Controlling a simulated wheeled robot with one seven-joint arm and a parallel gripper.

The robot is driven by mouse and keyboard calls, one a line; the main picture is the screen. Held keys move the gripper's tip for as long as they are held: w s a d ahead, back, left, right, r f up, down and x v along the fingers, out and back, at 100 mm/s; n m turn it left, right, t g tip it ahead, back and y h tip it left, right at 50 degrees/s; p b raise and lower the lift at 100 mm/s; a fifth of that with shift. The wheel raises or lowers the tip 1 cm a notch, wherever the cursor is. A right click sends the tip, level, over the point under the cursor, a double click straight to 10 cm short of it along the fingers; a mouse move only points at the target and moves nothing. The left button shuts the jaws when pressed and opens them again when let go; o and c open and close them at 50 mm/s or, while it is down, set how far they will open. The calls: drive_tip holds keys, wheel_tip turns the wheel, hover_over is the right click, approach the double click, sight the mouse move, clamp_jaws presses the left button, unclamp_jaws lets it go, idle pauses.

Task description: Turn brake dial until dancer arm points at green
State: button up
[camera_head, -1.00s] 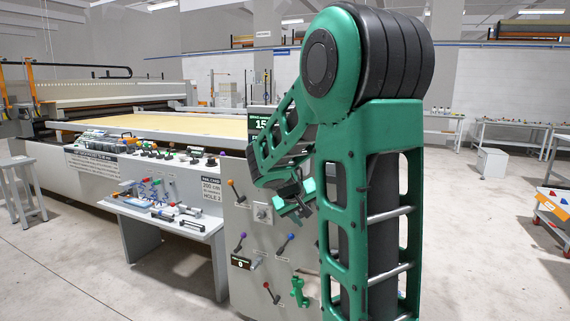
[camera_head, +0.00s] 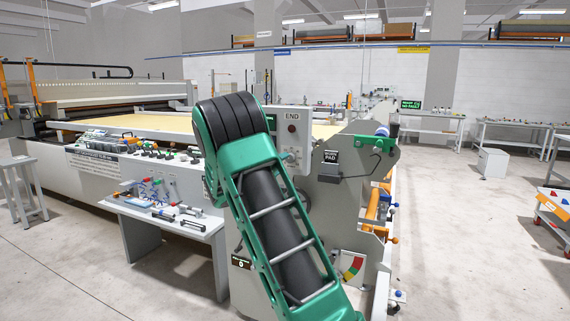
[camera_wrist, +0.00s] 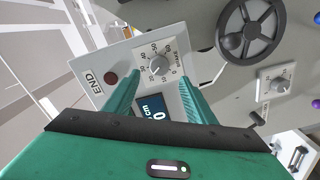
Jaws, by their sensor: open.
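A grey dial (camera_wrist: 158,58) with a numbered scale sits on the END panel (camera_wrist: 118,55) in the wrist view. A display reading 0 (camera_wrist: 154,108) shows between the fingers. In the head view a coloured gauge with green, yellow and red sectors (camera_head: 352,267) is at the lower right of the machine; I cannot make out the dancer arm's pointer. My gripper is hidden there behind my arm.
A dark handwheel (camera_wrist: 250,30) and a smaller dial (camera_wrist: 275,85) lie right of the fingers. A red button (camera_wrist: 110,78) is on the panel's left. A PAD plate (camera_head: 331,157) is right of my arm.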

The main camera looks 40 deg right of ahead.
sight(289, 159)
drive_tip(key=x, duration=0.7)
drive_tip(key=shift+d, duration=0.3)
drive_tip(key=c, duration=1)
